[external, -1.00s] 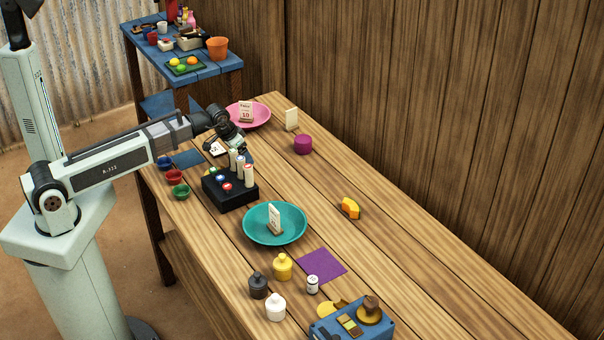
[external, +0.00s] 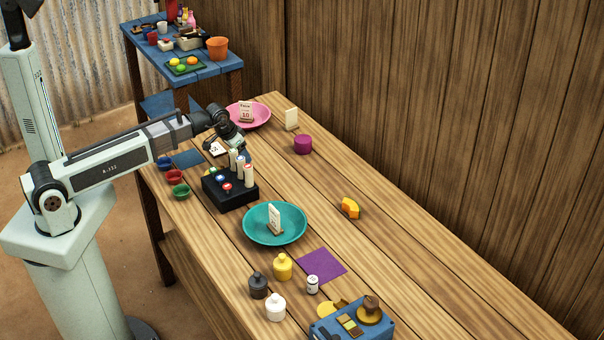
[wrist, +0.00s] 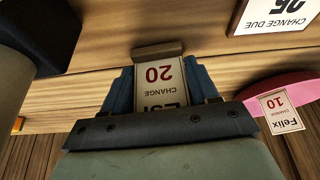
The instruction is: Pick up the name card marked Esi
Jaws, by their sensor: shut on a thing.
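The name card marked Esi (wrist: 160,88), white with a red 20 and the word CHANGE, appears upside down in the wrist view. It sits in a brown wooden foot (wrist: 158,52). My gripper (wrist: 162,80) has its blue fingers on both sides of the card and is shut on it. Its lower lettering is partly covered by the gripper body. In the external view my gripper (external: 241,151) is low over the table behind the black box, and the Esi card cannot be made out there. I cannot tell whether the foot touches the table.
A change-due card (external: 215,149) lies close to my gripper. The pink plate (external: 262,121) holds the Felix card (external: 246,112). A black box (external: 222,197) with upright rolls stands just in front. The teal plate (external: 258,237) holds another card. The table's right side is mostly clear.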

